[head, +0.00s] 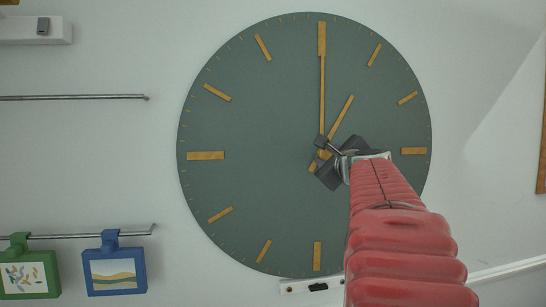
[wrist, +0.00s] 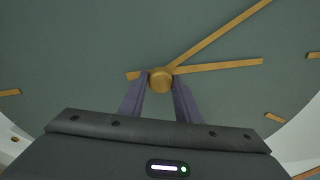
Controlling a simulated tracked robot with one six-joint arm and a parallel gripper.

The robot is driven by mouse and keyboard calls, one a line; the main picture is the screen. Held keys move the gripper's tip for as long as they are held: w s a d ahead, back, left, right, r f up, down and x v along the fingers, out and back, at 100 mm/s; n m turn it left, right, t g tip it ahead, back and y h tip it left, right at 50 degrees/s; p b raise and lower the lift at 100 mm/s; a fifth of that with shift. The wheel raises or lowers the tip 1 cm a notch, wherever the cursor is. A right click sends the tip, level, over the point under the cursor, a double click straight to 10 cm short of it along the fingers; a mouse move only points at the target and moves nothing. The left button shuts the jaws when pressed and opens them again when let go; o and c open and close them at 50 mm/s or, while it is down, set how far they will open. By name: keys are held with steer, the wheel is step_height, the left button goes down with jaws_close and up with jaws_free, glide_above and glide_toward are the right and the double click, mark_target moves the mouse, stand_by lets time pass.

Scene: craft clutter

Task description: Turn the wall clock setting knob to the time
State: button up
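The wall clock (head: 255,115) is a large round grey-green dial with brass hour marks. Its long brass hand (head: 322,95) points straight up at the top mark. Its short brass hand (head: 342,118) points up and right, near the one o'clock mark. The setting knob (wrist: 161,80) is a round brass knob at the dial's centre, where the hands meet. In the head view my gripper hides it. In the wrist view my gripper (wrist: 161,79) has one dark finger on each side of the knob, with no clear gap, so it appears shut on it.
Green (head: 27,275) and blue (head: 114,272) picture-fronted items hang from a rail (head: 90,235) at lower left. An empty rail (head: 75,97) is above them. A white strip (head: 300,287) runs below the clock. The dial left of my gripper is clear.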

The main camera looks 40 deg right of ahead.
steer(key=c, duration=0.5)
steer(key=shift+c, duration=0.2)
